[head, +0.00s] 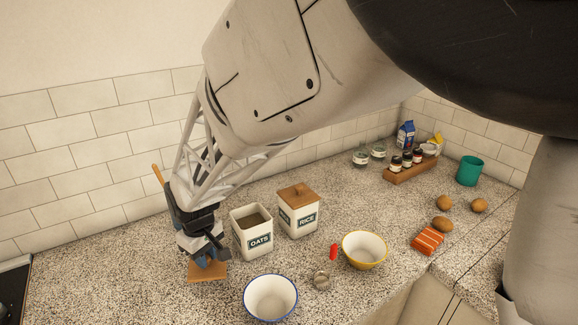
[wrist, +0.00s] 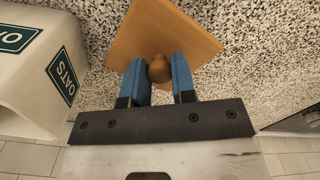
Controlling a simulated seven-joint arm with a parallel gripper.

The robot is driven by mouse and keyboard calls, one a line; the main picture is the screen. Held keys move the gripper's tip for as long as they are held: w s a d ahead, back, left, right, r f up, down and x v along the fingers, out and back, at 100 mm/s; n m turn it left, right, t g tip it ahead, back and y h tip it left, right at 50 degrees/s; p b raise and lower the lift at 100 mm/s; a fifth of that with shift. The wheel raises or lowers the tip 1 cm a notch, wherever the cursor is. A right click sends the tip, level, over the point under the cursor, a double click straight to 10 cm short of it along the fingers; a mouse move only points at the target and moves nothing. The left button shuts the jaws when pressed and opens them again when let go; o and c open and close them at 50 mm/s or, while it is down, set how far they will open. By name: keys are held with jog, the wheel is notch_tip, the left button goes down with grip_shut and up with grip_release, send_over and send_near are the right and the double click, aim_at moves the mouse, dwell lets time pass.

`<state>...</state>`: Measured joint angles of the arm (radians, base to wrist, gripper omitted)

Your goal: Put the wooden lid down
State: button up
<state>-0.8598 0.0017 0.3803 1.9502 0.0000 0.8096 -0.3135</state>
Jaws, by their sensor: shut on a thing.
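The square wooden lid (head: 207,272) is at the left of the counter in the head view, in front of and left of the oats canister (head: 252,232). My gripper (head: 209,262) is over the lid, pointing down. In the wrist view, my gripper (wrist: 160,75) has its blue fingers on either side of the lid's round knob, shut on it. The lid (wrist: 175,32) is close to the counter; I cannot tell whether it touches. The oats canister is open on top and also shows in the wrist view (wrist: 35,75).
The rice canister (head: 299,215) has its wooden lid on. A blue-rimmed bowl (head: 270,298), a yellow-rimmed bowl (head: 364,250) and a red-handled item (head: 322,279) stand to the right. A dark appliance edge (head: 14,292) is at far left. Counter left of the lid is clear.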

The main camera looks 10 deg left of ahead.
jog(key=shift+f, duration=0.1)
dwell(0.3)
jog(key=shift+f, duration=1.45)
jog(key=o, duration=0.9)
jog(key=shift+f, duration=0.1)
jog(key=shift+r, duration=2.15)
jog(key=shift+w, duration=0.1)
